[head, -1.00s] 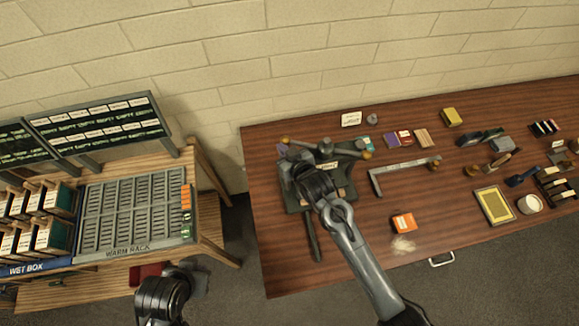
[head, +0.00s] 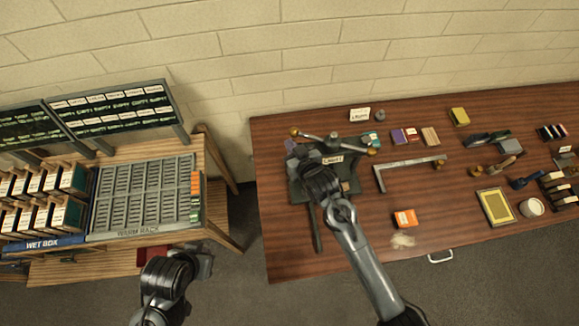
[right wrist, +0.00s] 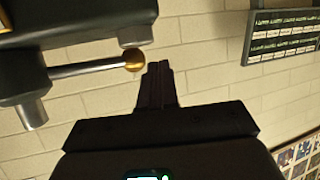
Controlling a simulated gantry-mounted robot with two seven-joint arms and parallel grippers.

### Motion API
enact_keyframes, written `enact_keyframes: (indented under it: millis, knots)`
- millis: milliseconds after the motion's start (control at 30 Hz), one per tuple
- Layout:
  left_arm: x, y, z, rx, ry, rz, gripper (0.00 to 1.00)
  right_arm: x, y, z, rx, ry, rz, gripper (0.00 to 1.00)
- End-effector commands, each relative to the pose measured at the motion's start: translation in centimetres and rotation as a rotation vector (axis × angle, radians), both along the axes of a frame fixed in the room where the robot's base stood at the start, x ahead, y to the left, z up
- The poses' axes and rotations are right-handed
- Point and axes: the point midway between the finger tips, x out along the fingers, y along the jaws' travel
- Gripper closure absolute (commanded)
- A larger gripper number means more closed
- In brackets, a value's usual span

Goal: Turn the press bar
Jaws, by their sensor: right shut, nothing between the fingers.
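The press (head: 296,190) is a dark block on the left part of the wooden table. Its press bar (head: 313,136) is a thin metal rod across the top with a brass ball at each end. My right gripper (head: 316,172) is over the press, in front of the bar; its fingertips are hard to make out there. In the right wrist view its fingers (right wrist: 158,72) are shut and empty, just beside one brass ball (right wrist: 134,60) of the bar; I cannot tell whether they touch. My left gripper (head: 203,260) is low in front of the rack; its fingers are unclear.
A metal square (head: 380,178), an orange box (head: 405,218) and several small tools lie right of the press. The warm rack (head: 140,236) and wet box (head: 45,243) stand left, across a gap. A brick wall (head: 240,80) is behind.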

Motion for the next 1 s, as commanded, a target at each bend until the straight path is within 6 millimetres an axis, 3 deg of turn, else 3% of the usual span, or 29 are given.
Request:
enact_keyframes:
  millis: [33,67,100,500,700,1000]
  knots:
    - [0.0,0.0,1.6,0.0,0.0,0.0,1.0,-0.6,0.2,1.1,-0.001,0.002,0.003,1.0]
    - [0.0,0.0,1.6,0.0,-0.001,0.0,1.0,-1.0,0.3,1.1,0.0,0.002,0.004,1.0]
    - [0.0,0.0,0.7,-0.001,-0.006,0.0,1.0,-1.8,0.4,0.6,0.001,-0.001,0.005,1.0]
    - [0.0,0.0,-1.1,0.0,0.002,0.0,1.0,-8.0,0.9,3.5,0.001,0.0,0.004,1.0]
    - [0.0,0.0,-1.2,0.0,0.001,0.0,1.0,-9.5,1.1,4.3,0.0,0.0,0.004,1.0]
    - [0.0,0.0,-1.2,0.0,0.0,0.0,1.0,-9.8,1.1,4.5,0.0,0.001,0.004,1.0]
